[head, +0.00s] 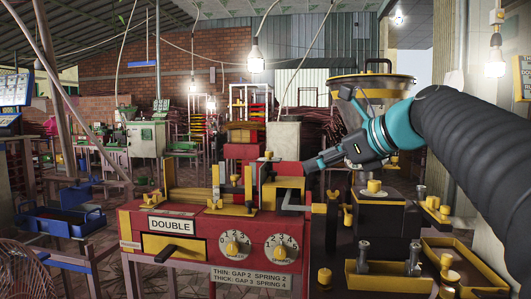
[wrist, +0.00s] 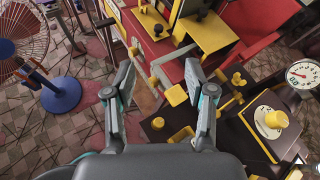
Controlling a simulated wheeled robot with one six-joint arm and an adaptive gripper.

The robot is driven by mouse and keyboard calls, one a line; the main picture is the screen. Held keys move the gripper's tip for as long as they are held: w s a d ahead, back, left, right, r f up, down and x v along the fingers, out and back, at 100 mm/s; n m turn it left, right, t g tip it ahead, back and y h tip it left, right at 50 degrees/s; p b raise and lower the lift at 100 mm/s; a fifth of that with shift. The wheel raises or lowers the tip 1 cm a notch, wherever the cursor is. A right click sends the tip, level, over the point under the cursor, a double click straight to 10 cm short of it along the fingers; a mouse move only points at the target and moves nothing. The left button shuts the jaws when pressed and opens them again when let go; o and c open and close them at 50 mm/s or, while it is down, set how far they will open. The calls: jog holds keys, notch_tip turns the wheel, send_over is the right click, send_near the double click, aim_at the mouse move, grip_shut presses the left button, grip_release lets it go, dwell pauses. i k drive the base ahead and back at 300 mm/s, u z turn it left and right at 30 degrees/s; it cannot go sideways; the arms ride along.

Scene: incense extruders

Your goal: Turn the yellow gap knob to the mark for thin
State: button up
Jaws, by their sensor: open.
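A red machine (head: 195,225) marked DOUBLE carries two yellow knobs on white numbered dials on its front: a left knob (head: 234,247) and a right knob (head: 280,251). The small words under the dials are too blurred to tell which is the gap knob, and the exact settings are unclear. A plate (head: 250,279) below reads THIN: GAP 2 SPRING 2 and THICK: GAP 3 SPRING 4. My gripper (head: 312,166) is above and right of both knobs, apart from them.
A dark machine (head: 340,262) stands close on the right, with a yellow knob on a white disc (wrist: 277,118) and a dial gauge (wrist: 301,73). A yellow tray (head: 388,280) juts out in front. A fan (head: 25,275) stands left. The space before the red panel looks clear.

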aim_at(269, 154)
jog(key=i, duration=0.9)
